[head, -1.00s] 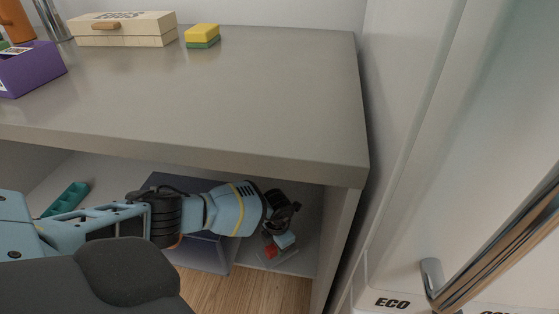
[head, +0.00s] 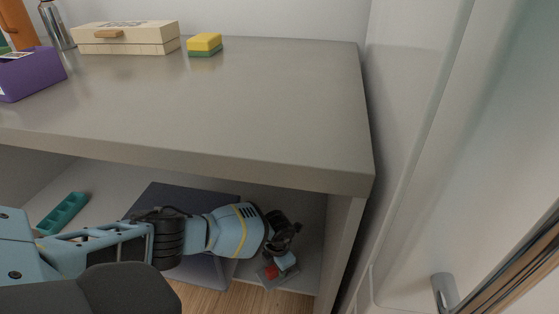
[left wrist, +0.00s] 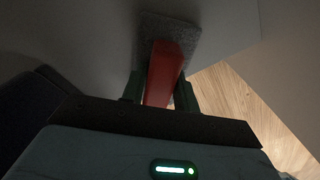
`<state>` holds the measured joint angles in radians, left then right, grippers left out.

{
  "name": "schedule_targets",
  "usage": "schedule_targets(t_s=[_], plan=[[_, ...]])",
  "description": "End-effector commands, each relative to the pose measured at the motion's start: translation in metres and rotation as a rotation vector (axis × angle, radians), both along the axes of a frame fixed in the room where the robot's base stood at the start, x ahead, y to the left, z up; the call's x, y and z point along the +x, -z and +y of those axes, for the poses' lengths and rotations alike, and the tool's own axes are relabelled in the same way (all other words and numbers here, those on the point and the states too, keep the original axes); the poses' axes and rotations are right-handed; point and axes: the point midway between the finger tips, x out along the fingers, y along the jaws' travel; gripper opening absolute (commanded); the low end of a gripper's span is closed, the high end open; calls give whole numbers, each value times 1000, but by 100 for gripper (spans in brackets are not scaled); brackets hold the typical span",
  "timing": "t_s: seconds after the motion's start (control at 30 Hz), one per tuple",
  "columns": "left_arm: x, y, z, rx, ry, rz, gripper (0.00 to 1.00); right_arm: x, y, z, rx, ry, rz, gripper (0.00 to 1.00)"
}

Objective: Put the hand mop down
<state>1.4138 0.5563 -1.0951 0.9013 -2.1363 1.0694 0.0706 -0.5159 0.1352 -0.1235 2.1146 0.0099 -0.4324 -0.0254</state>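The hand mop has a red handle (left wrist: 165,70) and a grey pad (left wrist: 180,27) in the left wrist view. In the head view its red part (head: 267,274) shows small inside the open lower compartment, near the right side wall. My left gripper (head: 283,262) reaches in under the counter top. In the left wrist view its two dark fingers (left wrist: 160,92) sit on either side of the red handle and look shut on it. The pad is at or close to the compartment floor; I cannot tell whether it touches. My right gripper is not in view.
The counter top (head: 230,100) overhangs my left arm, with a side wall (head: 340,245) to the right. A dark blue panel (head: 205,272) and a teal tray (head: 63,212) lie in the compartment. A yellow-green sponge (head: 205,44), a wooden box (head: 128,40) and a purple box (head: 30,75) stand above.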

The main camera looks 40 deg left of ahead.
Motion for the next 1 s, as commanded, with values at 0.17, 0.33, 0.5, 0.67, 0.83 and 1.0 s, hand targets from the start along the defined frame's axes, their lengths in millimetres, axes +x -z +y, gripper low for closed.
schedule_targets(t_s=[0.17, 0.33, 0.5, 0.67, 0.83, 1.0], plan=[[-1, 1, 0, 0, 0, 1, 49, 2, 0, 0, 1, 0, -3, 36], [-1, 0, 0, -1, 0, 1, 49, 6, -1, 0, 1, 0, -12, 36], [0, -12, 0, 0, 1, -1, 49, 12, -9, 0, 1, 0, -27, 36], [1, -42, 0, 0, 2, -5, 49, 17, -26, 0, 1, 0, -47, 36], [1, -78, 0, 0, 1, -5, 49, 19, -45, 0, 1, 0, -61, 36], [0, -106, 0, 0, 0, -3, 49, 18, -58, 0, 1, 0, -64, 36]])
